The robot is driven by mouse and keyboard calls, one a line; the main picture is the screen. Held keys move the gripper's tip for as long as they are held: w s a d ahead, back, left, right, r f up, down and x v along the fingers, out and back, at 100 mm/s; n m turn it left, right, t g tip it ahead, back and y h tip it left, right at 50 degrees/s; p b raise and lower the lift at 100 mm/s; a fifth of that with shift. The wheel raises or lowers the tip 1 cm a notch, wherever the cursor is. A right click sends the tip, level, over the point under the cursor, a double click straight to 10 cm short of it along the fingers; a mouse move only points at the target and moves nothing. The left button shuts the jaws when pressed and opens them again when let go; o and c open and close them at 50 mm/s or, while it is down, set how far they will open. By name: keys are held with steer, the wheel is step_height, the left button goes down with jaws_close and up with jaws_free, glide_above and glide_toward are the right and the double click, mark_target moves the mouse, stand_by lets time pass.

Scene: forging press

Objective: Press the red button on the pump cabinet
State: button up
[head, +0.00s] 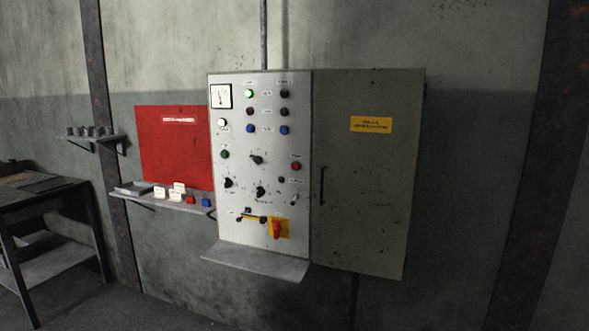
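The pump cabinet (292,200) hangs on the wall in the middle of the head view, with a light grey control panel (235,185) on its left part. A round red button (296,166) sits near the panel's right edge, below the lamp rows, with a small label above it. A green button (224,154) is at the panel's left. A red rotary handle (277,229) on a yellow plate sits low on the panel. My gripper is not in view. Nothing covers the red button.
A narrow ledge (256,262) juts out below the panel. The grey door (370,200) with a handle is shut at right. A shelf (165,203) with small blocks and padlocks stands left under a red board (172,140). A workbench (40,195) is far left.

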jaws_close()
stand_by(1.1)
